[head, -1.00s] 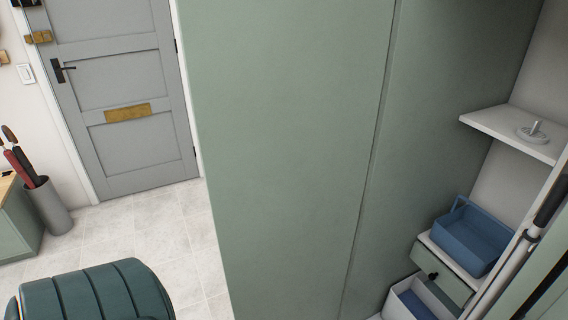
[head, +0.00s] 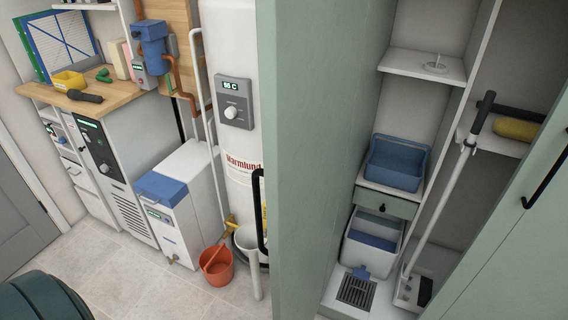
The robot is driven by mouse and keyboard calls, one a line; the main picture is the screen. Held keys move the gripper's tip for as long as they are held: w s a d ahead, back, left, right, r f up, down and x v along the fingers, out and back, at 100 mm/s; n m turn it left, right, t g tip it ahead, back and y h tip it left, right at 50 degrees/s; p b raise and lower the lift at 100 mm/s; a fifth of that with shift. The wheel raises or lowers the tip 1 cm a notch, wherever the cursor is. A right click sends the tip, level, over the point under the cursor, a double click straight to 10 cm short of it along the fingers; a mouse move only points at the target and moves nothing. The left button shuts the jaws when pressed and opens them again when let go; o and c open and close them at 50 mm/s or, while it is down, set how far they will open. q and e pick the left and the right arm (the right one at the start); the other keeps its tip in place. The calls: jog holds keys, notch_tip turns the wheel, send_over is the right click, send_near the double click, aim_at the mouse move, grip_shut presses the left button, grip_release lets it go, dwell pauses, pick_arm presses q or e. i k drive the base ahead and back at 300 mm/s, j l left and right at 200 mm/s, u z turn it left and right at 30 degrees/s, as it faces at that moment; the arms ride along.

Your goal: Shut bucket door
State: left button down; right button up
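A tall pale-green door panel (head: 320,130) stands open in the middle of the head view, seen at a steep angle. A black bar handle (head: 261,205) shows at its left side. To its right is an open tall closet. A second green door (head: 525,215) with a black handle (head: 547,150) stands at the right. Inside are a blue bin (head: 397,163) on a small drawer unit, a white bucket-like box (head: 371,247) with blue inside, and a long-handled mop (head: 440,205). An orange bucket (head: 217,266) stands on the floor outside. Neither gripper is in view.
A white boiler (head: 232,110), a blue-topped white unit (head: 180,205) and a wooden worktop (head: 125,85) with tools line the left. A dark green padded thing (head: 45,298) is at the lower left. Tiled floor (head: 145,290) is clear between.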

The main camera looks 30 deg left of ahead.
aim_at(310, 51)
jog(key=k+j+z, duration=0.1)
jog(key=j+z, duration=0.3)
jog(key=j, duration=1.05)
